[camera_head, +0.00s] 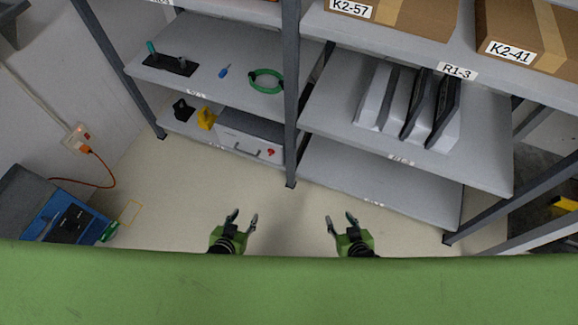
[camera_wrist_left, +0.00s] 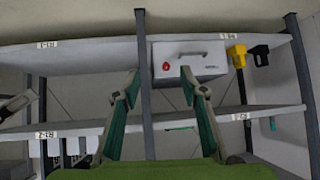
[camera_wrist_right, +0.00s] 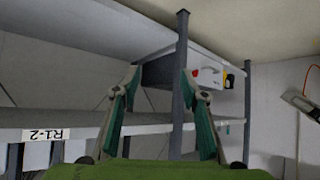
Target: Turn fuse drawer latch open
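A white box-like drawer unit (camera_head: 250,128) sits on the lower left shelf, with a grey handle and a small red latch knob (camera_head: 271,152) on its front. In the left wrist view the box (camera_wrist_left: 205,68) shows upside down with its red knob (camera_wrist_left: 166,66). The right wrist view shows the box (camera_wrist_right: 211,82) and red knob (camera_wrist_right: 195,72) at an angle, partly behind a post. My left gripper (camera_head: 244,215) is open and empty, below and apart from the box. My right gripper (camera_head: 340,217) is open and empty, further right, in front of the right shelf.
A dark rack post (camera_head: 291,110) stands just right of the box. A yellow item (camera_head: 207,118) and a black item (camera_head: 182,110) sit left of it. The upper shelf holds a green ring (camera_head: 267,81). A blue cart (camera_head: 65,215) stands at left. The floor before the rack is clear.

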